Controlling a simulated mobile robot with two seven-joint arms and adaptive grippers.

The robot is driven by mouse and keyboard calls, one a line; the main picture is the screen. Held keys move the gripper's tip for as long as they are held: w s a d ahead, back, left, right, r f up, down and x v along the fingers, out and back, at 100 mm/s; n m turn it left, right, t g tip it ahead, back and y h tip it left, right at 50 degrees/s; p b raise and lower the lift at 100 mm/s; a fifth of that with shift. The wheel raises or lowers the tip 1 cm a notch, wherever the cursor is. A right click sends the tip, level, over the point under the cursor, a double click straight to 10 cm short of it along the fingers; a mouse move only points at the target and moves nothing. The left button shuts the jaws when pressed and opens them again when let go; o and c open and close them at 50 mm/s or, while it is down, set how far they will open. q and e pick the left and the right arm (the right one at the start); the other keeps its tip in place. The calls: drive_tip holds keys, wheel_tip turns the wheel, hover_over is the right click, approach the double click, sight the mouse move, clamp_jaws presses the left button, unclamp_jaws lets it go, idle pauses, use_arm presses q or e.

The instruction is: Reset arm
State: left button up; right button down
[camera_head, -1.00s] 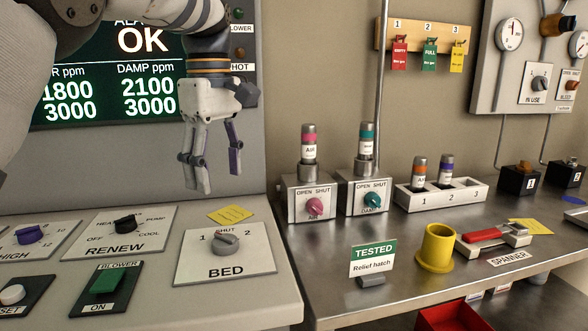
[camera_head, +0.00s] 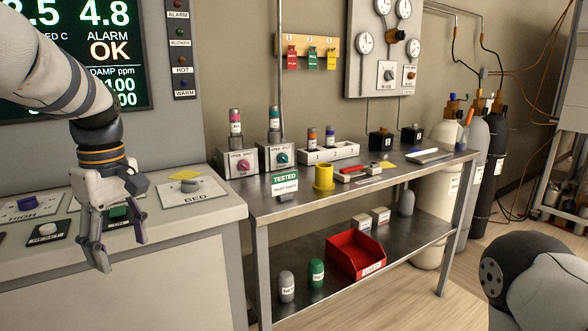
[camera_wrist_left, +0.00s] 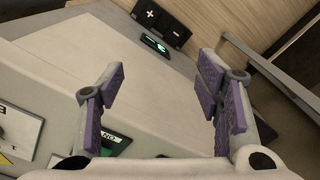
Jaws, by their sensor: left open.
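My left gripper (camera_head: 120,250) hangs from the left arm in front of the control console, with its fingers pointing down. In the left wrist view its two purple-padded fingers (camera_wrist_left: 165,100) are spread apart with nothing between them. In the head view the gripper overlaps the BLOWER switch (camera_head: 118,213) and stands left of the BED knob panel (camera_head: 190,191). I cannot tell its exact height above the console. Part of my right arm (camera_head: 540,280) shows at the lower right; its gripper is out of view.
A steel bench (camera_head: 355,193) stands right of the console (camera_head: 215,225), bearing a yellow cup (camera_head: 323,177), valve boxes and a TESTED sign (camera_head: 285,184). A red bin (camera_head: 355,254) is on its lower shelf. Gas cylinders (camera_head: 437,190) stand at the right. The wooden floor (camera_head: 415,308) shows in front.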

use_arm(q)
drive_tip(key=s+f+m+g, duration=0.1)
drive_tip(key=s+f+m, duration=0.15)
drive_tip(key=f, duration=0.95)
drive_tip(key=s+f+m, duration=0.2)
drive_tip(key=s+f, duration=0.2)
drive_tip(key=f, duration=0.8)
drive_tip(key=s+d+f+m, duration=0.2)
drive_tip(key=s+f+m, duration=0.2)
drive_tip(key=s+f, duration=0.7)
drive_tip(key=s+d+m, duration=0.2)
drive_tip(key=s, duration=0.7)
drive_tip(key=s+d+m, duration=0.2)
drive_tip(key=s, duration=0.7)
drive_tip(key=shift+f+m, duration=0.15)
drive_tip(key=shift+m, duration=0.2)
use_arm(e)
drive_tip(key=shift+w+a+f, duration=0.1)
drive_tip(key=shift+w, duration=0.65)
use_arm(q)
drive_tip(key=shift+d, duration=0.1)
